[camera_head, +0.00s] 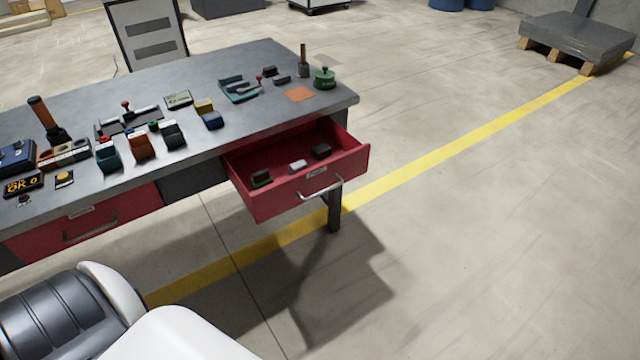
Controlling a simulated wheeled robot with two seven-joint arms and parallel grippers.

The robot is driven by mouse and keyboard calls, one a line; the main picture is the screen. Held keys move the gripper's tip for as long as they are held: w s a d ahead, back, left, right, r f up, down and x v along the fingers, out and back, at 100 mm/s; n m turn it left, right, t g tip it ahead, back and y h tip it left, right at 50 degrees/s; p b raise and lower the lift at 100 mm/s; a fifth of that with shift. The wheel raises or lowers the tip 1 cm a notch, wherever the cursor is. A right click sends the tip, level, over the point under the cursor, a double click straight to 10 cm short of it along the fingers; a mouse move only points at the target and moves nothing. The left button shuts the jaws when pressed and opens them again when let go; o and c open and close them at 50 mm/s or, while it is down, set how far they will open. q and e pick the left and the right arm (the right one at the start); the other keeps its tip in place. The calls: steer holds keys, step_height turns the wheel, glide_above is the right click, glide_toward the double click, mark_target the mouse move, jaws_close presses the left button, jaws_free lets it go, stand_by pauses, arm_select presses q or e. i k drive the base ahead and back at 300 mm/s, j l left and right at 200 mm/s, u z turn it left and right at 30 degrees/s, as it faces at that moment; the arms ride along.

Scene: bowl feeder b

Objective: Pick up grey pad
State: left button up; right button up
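A small light grey block (298,166), which may be the grey pad, lies in the middle of the open red drawer (300,199). A dark block (321,150) lies behind it to the right, and a dark block with a green edge (261,179) lies to its left. The three are apart from each other. Neither of my grippers is in view, and nothing shows of what they hold.
The workbench (262,62) carries several small bins, fixtures and a flat orange square (299,94). A green round piece (324,79) stands near its right corner. The drawer juts out over clear floor. A loaded pallet (577,36) stands far right.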

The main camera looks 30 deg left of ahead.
mark_target(301, 165)
steer(key=u, duration=3.45)
steer(key=z, duration=2.25)
steer(key=i+l, duration=0.2)
steer(key=i, duration=0.25)
steer(key=i+l+z, duration=0.1)
steer(key=i, duration=0.4)
steer(key=l, duration=0.1)
